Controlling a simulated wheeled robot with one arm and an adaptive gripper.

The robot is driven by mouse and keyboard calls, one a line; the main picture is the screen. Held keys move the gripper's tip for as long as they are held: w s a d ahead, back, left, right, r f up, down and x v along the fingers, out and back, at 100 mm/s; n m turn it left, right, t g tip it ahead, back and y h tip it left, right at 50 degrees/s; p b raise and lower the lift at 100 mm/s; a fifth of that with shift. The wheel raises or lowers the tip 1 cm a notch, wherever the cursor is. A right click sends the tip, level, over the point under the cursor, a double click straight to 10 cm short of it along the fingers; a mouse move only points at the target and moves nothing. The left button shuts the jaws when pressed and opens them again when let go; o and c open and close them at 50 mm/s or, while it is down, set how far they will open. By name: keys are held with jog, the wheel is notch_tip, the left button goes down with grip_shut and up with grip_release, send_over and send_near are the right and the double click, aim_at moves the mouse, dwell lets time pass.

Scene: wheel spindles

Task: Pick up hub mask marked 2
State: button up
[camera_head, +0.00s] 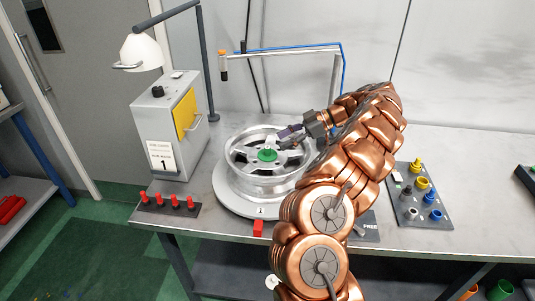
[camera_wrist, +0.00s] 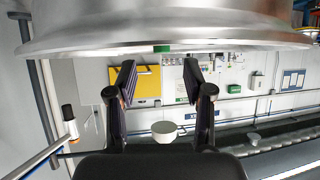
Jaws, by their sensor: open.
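I cannot make out a hub mask marked 2 in either view. A green round piece (camera_head: 267,155) sits at the centre of the silver wheel (camera_head: 257,183); no number is readable on it. My gripper (camera_head: 288,136) is over the far part of the wheel, close to the green piece, and seems to hold nothing. In the wrist view my gripper (camera_wrist: 160,78) has its two fingers spread with nothing between them. The wheel's rim (camera_wrist: 90,38) fills the top of that view, with a bit of green (camera_wrist: 162,48) at its edge.
A grey cabinet (camera_head: 165,125) marked 1 and a lamp (camera_head: 142,52) stand left. A red-peg rack (camera_head: 168,205) lies at the front left. A board (camera_head: 420,205) with yellow, blue and grey pieces lies right. A blue-piped frame (camera_head: 290,48) rises behind the wheel.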

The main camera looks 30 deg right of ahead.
aim_at(269, 147)
jog(key=shift+p+x, duration=1.3)
jog(key=shift+x, duration=0.55)
jog(key=shift+w+a+f, duration=0.1)
jog(key=shift+a+f, duration=0.2)
jog(key=shift+a, duration=0.15)
grip_shut()
